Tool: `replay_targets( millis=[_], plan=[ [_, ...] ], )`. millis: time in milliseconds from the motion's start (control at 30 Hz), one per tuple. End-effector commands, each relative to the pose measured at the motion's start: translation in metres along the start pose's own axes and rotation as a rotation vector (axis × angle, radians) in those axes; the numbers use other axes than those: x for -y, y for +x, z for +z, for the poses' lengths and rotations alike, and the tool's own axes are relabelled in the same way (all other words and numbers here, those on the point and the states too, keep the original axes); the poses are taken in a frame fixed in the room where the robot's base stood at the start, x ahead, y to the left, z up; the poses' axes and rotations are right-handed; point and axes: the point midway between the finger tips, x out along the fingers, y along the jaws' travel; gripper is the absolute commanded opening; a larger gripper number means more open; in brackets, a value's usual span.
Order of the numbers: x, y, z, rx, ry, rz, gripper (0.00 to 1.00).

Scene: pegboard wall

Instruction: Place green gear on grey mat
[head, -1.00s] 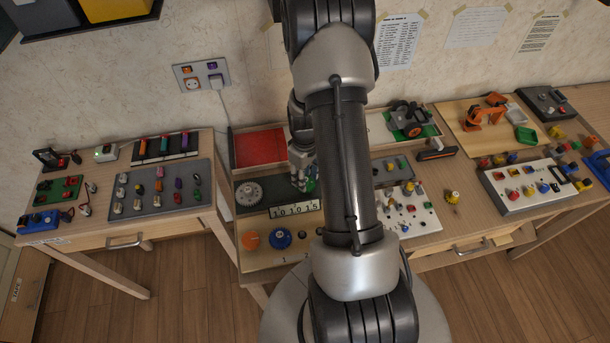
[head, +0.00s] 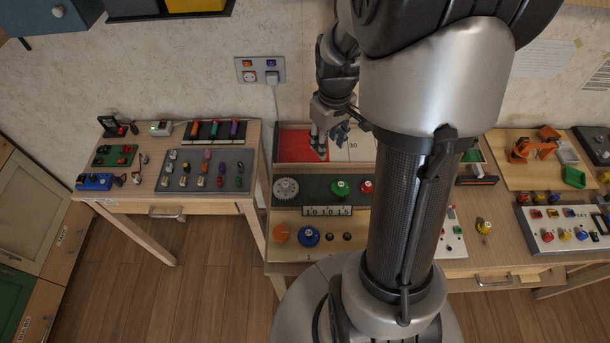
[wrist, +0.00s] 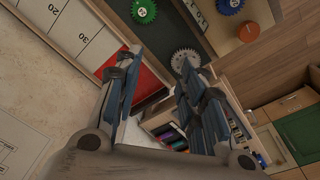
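The green gear (head: 341,188) lies flat on the dark grey mat (head: 314,191), between a light grey gear (head: 286,189) and a red gear (head: 367,186). In the wrist view the green gear (wrist: 143,11) shows at the top edge, on the mat (wrist: 178,30), clear of the fingers. My gripper (head: 328,149) is above the red panel behind the mat. In the wrist view my gripper (wrist: 158,64) has its fingers spread apart with nothing between them.
A number strip (head: 327,211) stands in front of the mat. The red panel (head: 293,145) adjoins a white numbered panel (head: 358,146). My arm hides part of the table at right.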

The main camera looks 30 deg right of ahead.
Motion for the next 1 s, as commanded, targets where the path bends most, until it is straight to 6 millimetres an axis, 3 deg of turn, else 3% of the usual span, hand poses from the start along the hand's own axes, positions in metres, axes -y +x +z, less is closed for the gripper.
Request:
replay_targets(
  millis=[33,200,400,533,700,1000],
  plan=[
    [0.019,-0.03,-0.002,-0.034,-0.002,0.014,0.37],
    [0.081,-0.102,0.017,-0.122,0.028,0.031,0.37],
    [0.142,-0.156,0.063,-0.228,0.063,0.019,0.37],
    [0.168,-0.172,0.093,-0.282,0.084,-0.001,0.37],
    [0.183,-0.178,0.116,-0.318,0.102,-0.02,0.37],
    [0.186,-0.179,0.121,-0.325,0.108,-0.025,0.37]
  ],
)
